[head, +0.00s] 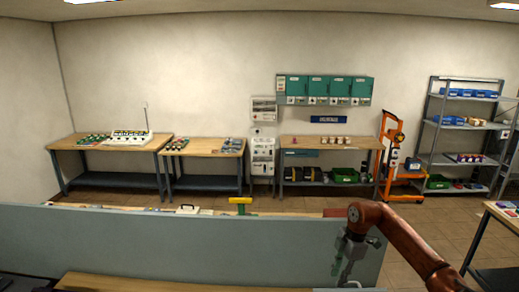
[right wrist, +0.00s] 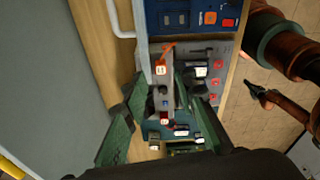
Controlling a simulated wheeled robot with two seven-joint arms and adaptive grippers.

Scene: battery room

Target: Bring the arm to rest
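My right arm (head: 405,238), reddish brown, comes in from the right edge of the head view and bends down at its wrist. My right gripper (head: 341,278) hangs below the wrist, in front of the grey partition. In the right wrist view, the dark green fingers of my right gripper (right wrist: 160,135) are spread apart, pointing at a bench with devices. A grey upright part with an orange top (right wrist: 162,85) shows between them; I see no finger closed on it. My left gripper is in neither view.
A grey partition (head: 200,245) crosses the front. In the right wrist view, a blue panel (right wrist: 195,17) and a grey panel with red buttons (right wrist: 215,75) lie close to the fingers. Benches, shelves (head: 463,135) and an orange trolley (head: 391,150) stand farther back, beyond open floor.

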